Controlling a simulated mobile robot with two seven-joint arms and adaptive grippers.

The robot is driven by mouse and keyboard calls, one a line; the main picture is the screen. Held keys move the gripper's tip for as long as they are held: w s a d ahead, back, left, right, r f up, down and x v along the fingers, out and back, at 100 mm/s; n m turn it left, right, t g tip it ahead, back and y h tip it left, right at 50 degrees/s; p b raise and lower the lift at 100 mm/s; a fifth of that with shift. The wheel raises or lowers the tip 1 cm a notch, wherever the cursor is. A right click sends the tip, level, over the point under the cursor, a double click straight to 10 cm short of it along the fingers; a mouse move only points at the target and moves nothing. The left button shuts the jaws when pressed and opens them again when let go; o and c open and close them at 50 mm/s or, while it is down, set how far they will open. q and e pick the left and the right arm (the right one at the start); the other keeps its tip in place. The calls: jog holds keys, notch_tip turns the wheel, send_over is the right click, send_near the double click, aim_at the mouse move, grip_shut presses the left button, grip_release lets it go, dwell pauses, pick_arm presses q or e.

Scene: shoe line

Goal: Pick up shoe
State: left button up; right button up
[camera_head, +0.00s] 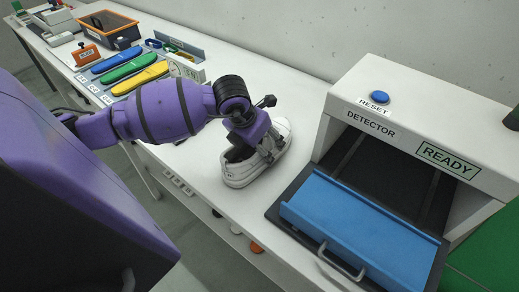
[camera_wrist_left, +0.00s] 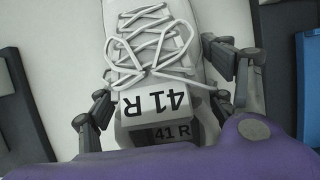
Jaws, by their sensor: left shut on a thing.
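A white shoe (camera_head: 240,173) is on the white table, left of the detector. In the left wrist view the shoe (camera_wrist_left: 152,32) shows white laces and a tongue label (camera_wrist_left: 157,103) reading "41 R", upside down. My left gripper (camera_head: 262,143) reaches down over the shoe from the left. In the wrist view its fingers (camera_wrist_left: 160,100) are on both sides of the shoe near the tongue and opening, shut on it. The sole's contact with the table is not clear. My right gripper is not in view.
The detector (camera_head: 375,126) has a blue reset button (camera_head: 379,97), a "READY" sign (camera_head: 449,158) and a blue tray (camera_head: 350,215) with a handle in front. Blue, green and yellow insoles (camera_head: 128,69) lie at the left, near an orange bin (camera_head: 108,27). Bare table surrounds the shoe.

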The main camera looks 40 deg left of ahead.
pick_arm(q)
jog(key=shift+c, duration=1.2)
